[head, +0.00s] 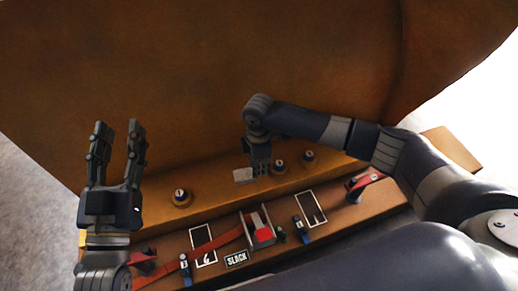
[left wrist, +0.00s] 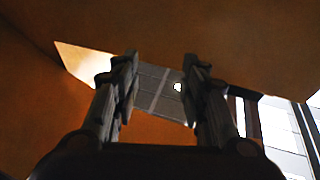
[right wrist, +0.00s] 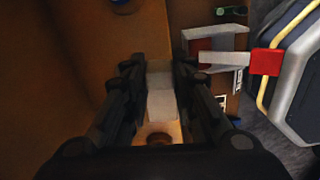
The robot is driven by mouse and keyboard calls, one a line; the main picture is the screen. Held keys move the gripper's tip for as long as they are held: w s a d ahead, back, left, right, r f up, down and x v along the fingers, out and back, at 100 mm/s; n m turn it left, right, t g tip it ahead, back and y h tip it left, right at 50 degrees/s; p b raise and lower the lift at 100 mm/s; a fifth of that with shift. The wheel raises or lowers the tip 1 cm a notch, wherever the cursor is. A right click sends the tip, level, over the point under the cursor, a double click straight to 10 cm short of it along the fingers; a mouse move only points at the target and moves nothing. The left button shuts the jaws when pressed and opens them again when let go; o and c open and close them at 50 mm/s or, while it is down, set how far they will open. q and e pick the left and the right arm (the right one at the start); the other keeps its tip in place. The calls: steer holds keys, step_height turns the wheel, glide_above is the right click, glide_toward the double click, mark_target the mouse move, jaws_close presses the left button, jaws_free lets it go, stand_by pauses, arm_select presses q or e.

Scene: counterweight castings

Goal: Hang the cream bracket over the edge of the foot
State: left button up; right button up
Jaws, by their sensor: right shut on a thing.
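The cream bracket (head: 244,175) is a small pale block, held at the tip of my right gripper (head: 259,168). In the right wrist view the bracket (right wrist: 161,100) sits between the two fingers, which are shut on it. It is over the foot (head: 223,195), the brown ledge at the base of the large casting. I cannot tell whether it touches the foot. The fingers hide part of the bracket. My left gripper (head: 117,132) is open and empty, raised at the left in front of the casting wall, away from the bracket.
The casting wall (head: 200,80) rises behind the foot. Round knobs (head: 181,197) stand on the ledge, one (head: 280,167) close right of my right gripper. Lower in front are a red strap (head: 215,243), a red and grey buckle (head: 262,232) and a SLACK label (head: 237,259).

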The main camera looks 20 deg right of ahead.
arm_select(q)
steer(key=shift+w+f+g, duration=0.15)
steer(key=shift+f+g, duration=0.25)
steer(key=shift+f, duration=0.15)
arm_select(e)
steer(key=shift+s+f+n, duration=0.25)
steer(key=shift+f+n, duration=0.25)
steer(key=shift+f, duration=0.2)
arm_select(q)
steer(key=shift+f, duration=0.1)
